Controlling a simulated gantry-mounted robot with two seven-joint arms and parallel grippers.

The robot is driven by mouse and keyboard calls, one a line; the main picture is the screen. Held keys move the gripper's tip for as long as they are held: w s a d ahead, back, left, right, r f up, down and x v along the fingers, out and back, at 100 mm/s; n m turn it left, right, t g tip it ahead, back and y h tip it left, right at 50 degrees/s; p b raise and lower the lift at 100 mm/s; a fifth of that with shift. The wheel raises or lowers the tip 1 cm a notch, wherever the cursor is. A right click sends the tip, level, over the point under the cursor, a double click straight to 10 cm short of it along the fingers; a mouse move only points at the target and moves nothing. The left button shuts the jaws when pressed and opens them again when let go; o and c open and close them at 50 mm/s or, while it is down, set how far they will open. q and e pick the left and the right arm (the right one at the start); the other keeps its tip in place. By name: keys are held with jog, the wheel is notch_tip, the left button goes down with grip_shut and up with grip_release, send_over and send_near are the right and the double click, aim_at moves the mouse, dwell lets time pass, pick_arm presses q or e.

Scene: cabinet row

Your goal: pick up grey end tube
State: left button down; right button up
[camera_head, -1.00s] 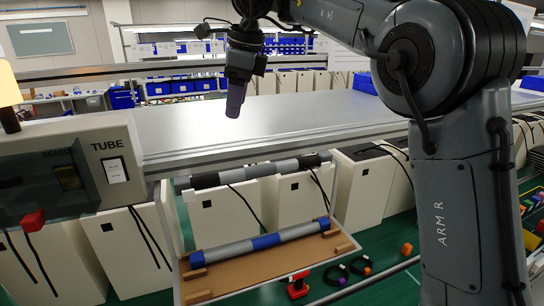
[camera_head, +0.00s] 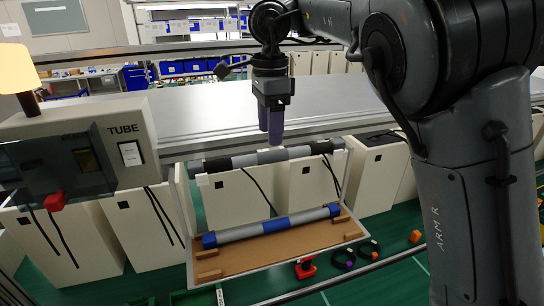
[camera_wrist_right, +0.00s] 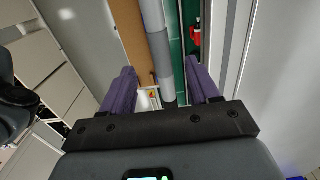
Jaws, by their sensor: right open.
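An upper tube (camera_head: 243,160) with black and grey sections rests across white holders in front of the metal surface. A lower tube (camera_head: 240,233), light grey with a blue middle band and blue ends, lies on a brown tray (camera_head: 270,258). My left gripper is out of view.
A grey TUBE box (camera_head: 75,140) with a red knob (camera_head: 54,200) stands at the left. Cream cabinets (camera_head: 236,200) line up under the metal surface (camera_head: 200,115). A red clamp-like part (camera_head: 305,268) and black rings (camera_head: 343,258) lie right of the tray on green.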

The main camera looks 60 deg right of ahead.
aim_at(270, 151)
jog(key=shift+f, duration=2.65)
grip_shut()
